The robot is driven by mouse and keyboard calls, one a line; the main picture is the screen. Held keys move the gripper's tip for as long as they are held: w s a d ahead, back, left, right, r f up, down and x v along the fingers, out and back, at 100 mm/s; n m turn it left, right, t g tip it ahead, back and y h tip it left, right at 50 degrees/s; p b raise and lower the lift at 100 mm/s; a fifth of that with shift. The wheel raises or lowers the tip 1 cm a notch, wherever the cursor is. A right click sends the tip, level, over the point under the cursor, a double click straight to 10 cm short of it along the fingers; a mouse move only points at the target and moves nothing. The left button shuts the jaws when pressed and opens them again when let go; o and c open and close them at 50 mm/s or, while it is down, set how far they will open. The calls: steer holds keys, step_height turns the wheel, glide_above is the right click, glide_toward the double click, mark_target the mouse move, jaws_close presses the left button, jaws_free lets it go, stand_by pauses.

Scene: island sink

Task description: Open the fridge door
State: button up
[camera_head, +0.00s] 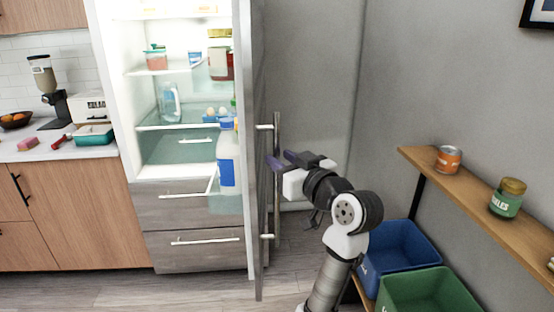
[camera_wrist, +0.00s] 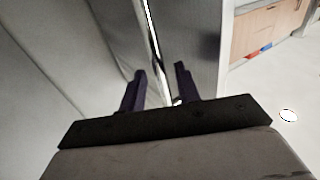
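The fridge door (camera_head: 250,80) stands swung open at a wide angle, seen nearly edge-on in the head view. Its long vertical metal handle (camera_head: 277,225) is on the right face, and it also shows as a bright bar in the wrist view (camera_wrist: 153,35). My gripper (camera_head: 282,160) is at the handle, around mid height. In the wrist view its two dark purple fingers (camera_wrist: 160,80) are spread apart, with the bar running between or just beyond them. Whether a finger touches the bar cannot be told. The lit fridge interior (camera_head: 180,145) is exposed, with food on the shelves.
A blue bin (camera_head: 395,245) and a green bin (camera_head: 425,290) stand right of my arm. Above them is a wooden shelf (camera_head: 480,190) with a can and a jar. A counter (camera_head: 60,150) is left of the fridge. Grey wall stands behind the door.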

steer(key=b+v, duration=0.2)
steer(key=v, duration=0.9)
steer(key=shift+s+f, duration=0.1)
steer(key=shift+f, duration=0.05)
